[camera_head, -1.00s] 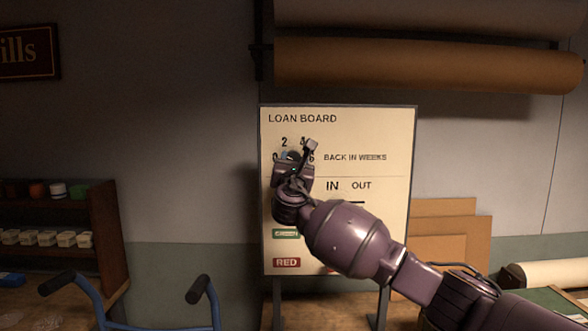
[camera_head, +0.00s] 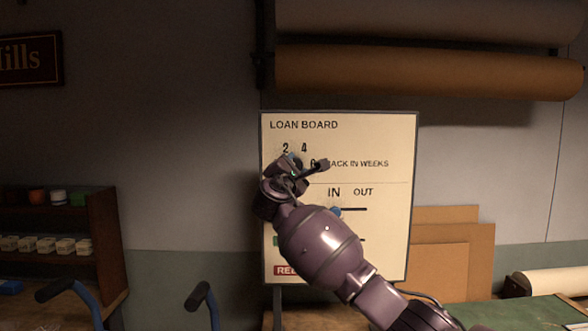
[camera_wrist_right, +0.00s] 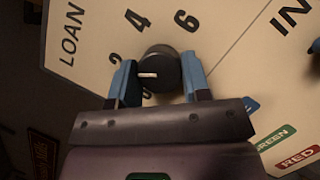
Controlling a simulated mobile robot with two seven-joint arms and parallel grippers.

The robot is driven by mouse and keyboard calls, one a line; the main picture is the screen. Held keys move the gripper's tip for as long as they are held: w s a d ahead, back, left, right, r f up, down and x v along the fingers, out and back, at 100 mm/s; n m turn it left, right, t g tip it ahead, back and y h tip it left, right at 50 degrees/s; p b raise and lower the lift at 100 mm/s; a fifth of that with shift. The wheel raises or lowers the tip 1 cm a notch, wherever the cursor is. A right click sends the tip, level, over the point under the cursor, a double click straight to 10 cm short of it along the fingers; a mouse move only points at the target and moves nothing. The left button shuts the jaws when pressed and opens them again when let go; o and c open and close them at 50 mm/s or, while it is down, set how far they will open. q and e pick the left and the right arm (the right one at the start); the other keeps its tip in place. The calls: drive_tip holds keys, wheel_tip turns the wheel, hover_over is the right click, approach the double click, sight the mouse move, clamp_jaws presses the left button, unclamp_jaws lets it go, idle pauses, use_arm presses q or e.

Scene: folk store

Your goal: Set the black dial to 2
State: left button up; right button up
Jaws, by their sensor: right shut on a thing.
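The black dial (camera_wrist_right: 160,68) is a round knob on the cream loan board (camera_head: 390,135). In the right wrist view its white pointer line points left, between the 0 and the 2 and nearer the 2. The numbers 2, 4 and 6 show around it; the 0 is partly hidden by my gripper. My right gripper (camera_wrist_right: 158,78) is shut on the dial, one blue fingertip on each side. In the head view the right gripper (camera_head: 296,162) covers most of the dial and the 0. My left gripper is out of view.
Below the dial are a slider marked IN and OUT with a blue knob (camera_head: 335,212) and colour labels, partly behind my arm. A dark shelf (camera_head: 105,225) stands at left, with blue handles (camera_head: 200,297) in front. Paper rolls (camera_head: 430,72) hang above the board.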

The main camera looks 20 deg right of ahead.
idle(0.4)
drive_tip(key=o, duration=0.9)
drive_tip(key=shift+s+a+f, duration=0.1)
drive_tip(key=b+v, duration=0.1)
drive_tip(key=v, duration=0.9)
drive_tip(key=shift+s+a, duration=0.15)
drive_tip(key=shift+s, duration=0.05)
